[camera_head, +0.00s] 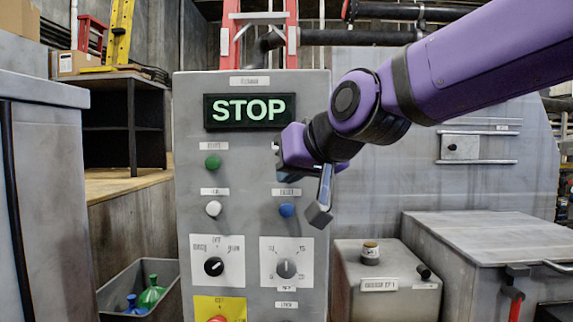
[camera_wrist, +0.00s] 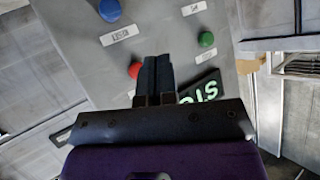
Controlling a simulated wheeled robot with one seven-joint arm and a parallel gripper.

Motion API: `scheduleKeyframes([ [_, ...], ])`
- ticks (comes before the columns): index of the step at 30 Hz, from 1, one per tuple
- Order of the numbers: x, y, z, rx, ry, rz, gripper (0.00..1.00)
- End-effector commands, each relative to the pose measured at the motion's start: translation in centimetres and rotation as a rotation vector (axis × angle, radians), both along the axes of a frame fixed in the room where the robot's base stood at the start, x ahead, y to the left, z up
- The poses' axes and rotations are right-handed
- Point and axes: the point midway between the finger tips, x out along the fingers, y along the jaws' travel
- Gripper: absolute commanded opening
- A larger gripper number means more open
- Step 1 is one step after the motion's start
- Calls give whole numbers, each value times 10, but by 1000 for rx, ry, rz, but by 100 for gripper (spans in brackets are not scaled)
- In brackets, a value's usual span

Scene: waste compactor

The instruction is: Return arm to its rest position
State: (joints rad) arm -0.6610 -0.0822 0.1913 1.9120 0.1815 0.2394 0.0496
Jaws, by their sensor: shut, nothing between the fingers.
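My purple arm reaches in from the upper right in the head view, and my gripper (camera_head: 319,213) hangs tilted downward in front of the right side of the grey control panel (camera_head: 246,150). The fingers are together and empty; they also show pressed together in the wrist view (camera_wrist: 155,62). The fingertips look to be to the right of the blue button (camera_head: 286,210). A red button (camera_wrist: 135,69) shows beside the fingers in the wrist view; in the head view my wrist hides it. The display (camera_head: 249,111) reads STOP in green.
The panel also has a green button (camera_head: 213,162), a white button (camera_head: 213,209), a black knob (camera_head: 214,266) and a grey knob (camera_head: 287,269). A grey box (camera_head: 385,290) and a larger metal housing (camera_head: 485,238) stand right. A bin (camera_head: 113,290) holds bottles at lower left.

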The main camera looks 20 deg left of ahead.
Motion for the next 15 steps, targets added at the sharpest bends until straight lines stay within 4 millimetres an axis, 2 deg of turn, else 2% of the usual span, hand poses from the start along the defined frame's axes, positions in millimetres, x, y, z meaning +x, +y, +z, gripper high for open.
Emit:
scheduleKeyframes([
  [5,1,-4,0,-4,1,-6,0],
  [8,4,-27,-3,-28,8,-34,0],
  [11,9,-75,-9,-78,26,-97,0],
  [15,3,-164,-26,-170,79,-215,0],
])
